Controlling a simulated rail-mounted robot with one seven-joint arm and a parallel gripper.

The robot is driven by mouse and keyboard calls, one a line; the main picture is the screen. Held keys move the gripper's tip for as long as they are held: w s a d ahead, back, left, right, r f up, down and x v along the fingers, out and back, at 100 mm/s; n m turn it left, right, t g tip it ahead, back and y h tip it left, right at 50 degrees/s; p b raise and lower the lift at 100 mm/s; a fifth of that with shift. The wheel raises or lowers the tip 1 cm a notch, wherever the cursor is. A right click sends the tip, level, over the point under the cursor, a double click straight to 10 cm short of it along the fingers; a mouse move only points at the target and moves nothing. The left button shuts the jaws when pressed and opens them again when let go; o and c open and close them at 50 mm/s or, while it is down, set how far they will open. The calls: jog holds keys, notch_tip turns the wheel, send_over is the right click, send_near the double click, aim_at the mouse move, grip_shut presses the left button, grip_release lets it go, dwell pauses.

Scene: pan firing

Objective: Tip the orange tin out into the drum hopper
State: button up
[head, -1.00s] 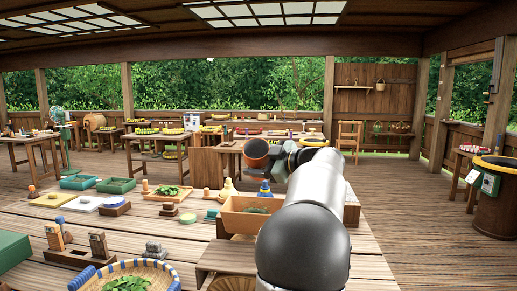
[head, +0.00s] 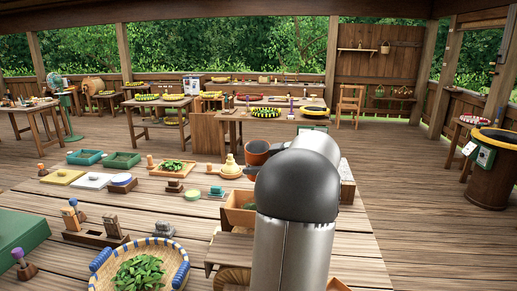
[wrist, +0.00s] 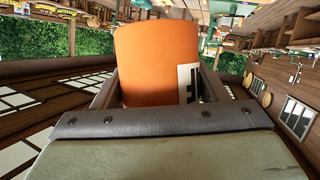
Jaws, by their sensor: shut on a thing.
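The orange tin (head: 257,153) shows in the head view just left of my arm, above the middle of the room. In the wrist view the tin (wrist: 155,60) fills the space between the two fingers of my gripper (wrist: 160,86), and a white label with black marks is on its side. My gripper is shut on the tin. The tin's contents are not visible. A brown drum (head: 93,86) stands far off at the back left; I cannot tell whether it is the drum hopper.
A blue-trimmed basket of leaves (head: 101,262) sits at the front left. A dark bin with a yellow rim (head: 490,185) stands at the right. Floor right of the table is clear.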

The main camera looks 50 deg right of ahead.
jog(key=p, duration=0.1)
jog(key=m+p, duration=0.1)
jog(key=p, duration=0.1)
jog(key=shift+s+a+r+g, duration=0.15)
jog(key=shift+a+r+g, duration=0.1)
jog(key=shift+a+g, duration=0.1)
jog(key=shift+a+f+m+y, duration=0.2)
jog(key=shift+f+m+y, duration=0.1)
jog(key=shift+f+y, duration=0.2)
notch_tip(320, 180, up, 3)
jog(key=shift+s+r, duration=0.15)
jog(key=shift+r, duration=0.9)
